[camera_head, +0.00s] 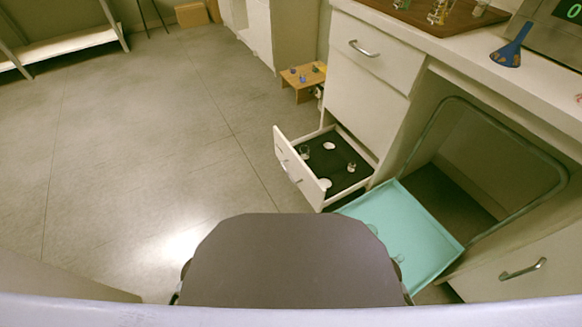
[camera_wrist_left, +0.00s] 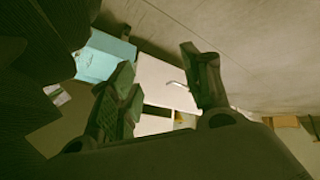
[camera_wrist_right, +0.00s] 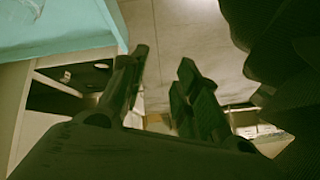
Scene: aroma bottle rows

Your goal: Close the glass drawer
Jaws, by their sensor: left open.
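The glass drawer is a low white drawer (camera_head: 297,178) in the head view, pulled out from the cabinet. It has a bar handle on its front, and glassware stands on its dark lining. In the left wrist view a white front with a handle (camera_wrist_left: 158,76) shows beyond my left gripper (camera_wrist_left: 160,72), which is open and empty. In the right wrist view a drawer's dark lining (camera_wrist_right: 72,84) shows left of my right gripper (camera_wrist_right: 162,62), whose fingers are apart with nothing between them. Neither gripper shows in the head view.
A teal panel (camera_head: 408,238) slopes out of the open bay right of the drawer. A closed white drawer (camera_head: 372,52) is above, under a counter (camera_head: 480,62) with a blue flask (camera_head: 511,48). A small wooden stand (camera_head: 303,80) is behind. The floor (camera_head: 130,130) at left is clear.

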